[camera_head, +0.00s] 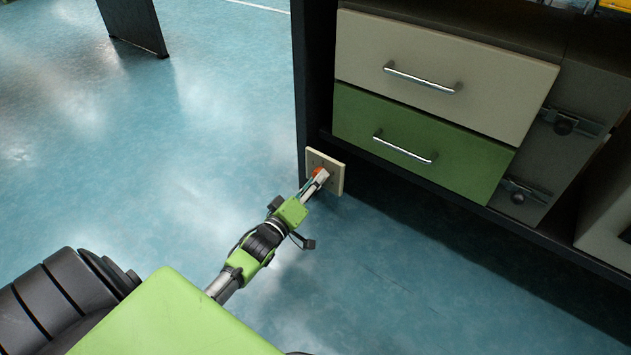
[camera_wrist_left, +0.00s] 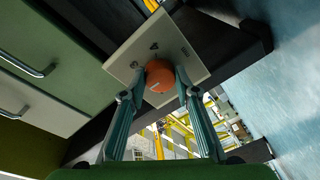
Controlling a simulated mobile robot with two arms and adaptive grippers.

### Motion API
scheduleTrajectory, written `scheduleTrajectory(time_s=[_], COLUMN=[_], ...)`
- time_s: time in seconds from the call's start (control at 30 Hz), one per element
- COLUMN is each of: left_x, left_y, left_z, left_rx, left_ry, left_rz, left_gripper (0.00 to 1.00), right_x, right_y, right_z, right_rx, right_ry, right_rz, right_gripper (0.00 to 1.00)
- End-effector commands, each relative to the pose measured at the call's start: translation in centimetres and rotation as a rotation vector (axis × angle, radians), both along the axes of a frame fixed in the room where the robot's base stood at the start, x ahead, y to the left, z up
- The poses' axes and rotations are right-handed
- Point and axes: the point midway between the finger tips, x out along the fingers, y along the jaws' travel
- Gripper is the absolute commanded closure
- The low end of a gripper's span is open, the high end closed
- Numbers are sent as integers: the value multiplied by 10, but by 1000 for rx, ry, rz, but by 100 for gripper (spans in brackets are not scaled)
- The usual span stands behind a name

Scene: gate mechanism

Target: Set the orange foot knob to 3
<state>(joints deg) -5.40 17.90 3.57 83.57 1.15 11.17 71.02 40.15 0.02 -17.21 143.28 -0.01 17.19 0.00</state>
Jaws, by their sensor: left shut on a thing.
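The orange foot knob (camera_head: 317,172) sits on a pale square plate (camera_head: 339,178) low on the cabinet's dark leg. In the left wrist view the knob (camera_wrist_left: 159,77) is round, with a small pale mark on its face, and the plate (camera_wrist_left: 128,62) behind it carries small dark marks. My left gripper (camera_head: 321,177) is at the knob, its arm reaching in from the lower left. In the wrist view its two fingers (camera_wrist_left: 161,88) stand on either side of the knob and are shut on it. I cannot read which number the knob points to. My right gripper is not in view.
Above and right of the plate are a green drawer (camera_head: 410,145) and a cream drawer (camera_head: 446,75) with metal handles. Metal latches (camera_head: 522,190) sit further right. A dark panel (camera_head: 133,22) stands at the back left. The blue floor (camera_head: 220,110) is otherwise clear.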

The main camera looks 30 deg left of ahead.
Motion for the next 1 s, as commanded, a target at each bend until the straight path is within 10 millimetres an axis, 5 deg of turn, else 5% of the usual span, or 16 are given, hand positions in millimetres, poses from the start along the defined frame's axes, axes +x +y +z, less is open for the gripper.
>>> scheduleTrajectory(time_s=[1.0], left_x=[0], left_y=[2], left_z=[-5], left_rx=[816], left_ry=[-59], left_rz=[-2], left_gripper=[93], right_x=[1], right_y=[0], right_z=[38], right_rx=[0], right_ry=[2], right_rz=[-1], right_gripper=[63])
